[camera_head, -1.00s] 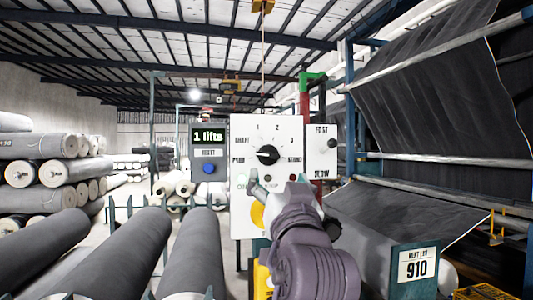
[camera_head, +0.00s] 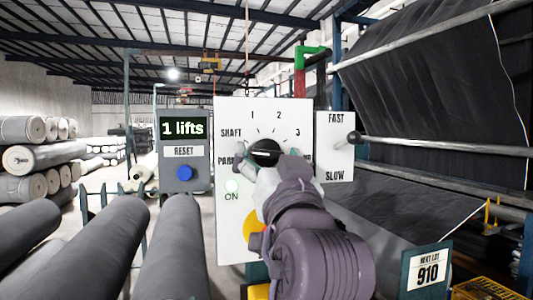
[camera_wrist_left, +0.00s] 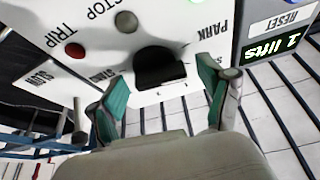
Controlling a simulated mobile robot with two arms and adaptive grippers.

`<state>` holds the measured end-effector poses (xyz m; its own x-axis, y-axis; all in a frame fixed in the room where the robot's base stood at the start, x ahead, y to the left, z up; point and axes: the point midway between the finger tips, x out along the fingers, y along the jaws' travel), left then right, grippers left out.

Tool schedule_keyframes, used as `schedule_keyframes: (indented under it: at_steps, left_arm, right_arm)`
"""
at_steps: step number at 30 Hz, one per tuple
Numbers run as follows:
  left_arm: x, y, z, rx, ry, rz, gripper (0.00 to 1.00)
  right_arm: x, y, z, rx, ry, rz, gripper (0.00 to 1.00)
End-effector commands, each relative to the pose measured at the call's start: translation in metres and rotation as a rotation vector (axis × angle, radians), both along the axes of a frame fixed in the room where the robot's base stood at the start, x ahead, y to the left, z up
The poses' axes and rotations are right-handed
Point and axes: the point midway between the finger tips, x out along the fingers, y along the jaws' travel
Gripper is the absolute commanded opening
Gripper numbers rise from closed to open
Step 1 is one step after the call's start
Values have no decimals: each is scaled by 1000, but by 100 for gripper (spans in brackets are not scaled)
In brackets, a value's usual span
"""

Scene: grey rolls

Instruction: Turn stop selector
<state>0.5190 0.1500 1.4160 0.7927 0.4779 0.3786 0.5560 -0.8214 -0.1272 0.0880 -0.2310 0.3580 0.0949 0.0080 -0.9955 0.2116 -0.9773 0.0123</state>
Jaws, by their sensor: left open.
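The stop selector is a black rotary knob (camera_head: 264,152) on a white control panel (camera_head: 229,112), with a dial marked SHAFT, 1, 2, 3 and a partly covered PARK. In the head view its white pointer line lies roughly level, toward the left. My left gripper (camera_head: 270,163) is at the knob, with its fingertips to either side and its body covering the panel's lower right. In the left wrist view the knob (camera_wrist_left: 158,68) sits between and ahead of the two spread green-padded fingers (camera_wrist_left: 163,98), and I see no clear contact. My right gripper is not in view.
Left of the panel is a grey box with a "1 lifts" display (camera_head: 183,128) and a blue RESET button (camera_head: 184,173). Right is a FAST/SLOW lever (camera_head: 353,138). A yellow button (camera_head: 252,222) is partly behind my arm. Grey rolls (camera_head: 100,240) fill the lower left.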

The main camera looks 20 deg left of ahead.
Motion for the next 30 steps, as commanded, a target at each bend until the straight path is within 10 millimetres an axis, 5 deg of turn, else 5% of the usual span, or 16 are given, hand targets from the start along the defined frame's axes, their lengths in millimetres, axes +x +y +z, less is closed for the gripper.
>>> schedule_keyframes:
  at_steps: [5, 16, 30]
  left_arm:
    - [0, 0, 0, 0, 0, 0, 79]
    - [0, 0, 0, -1, 1, 0, 19]
    - [0, 1, 5, 282, 195, -3, 19]
  right_arm:
    - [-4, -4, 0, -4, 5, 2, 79]
    - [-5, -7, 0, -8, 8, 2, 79]
    - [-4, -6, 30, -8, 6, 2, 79]
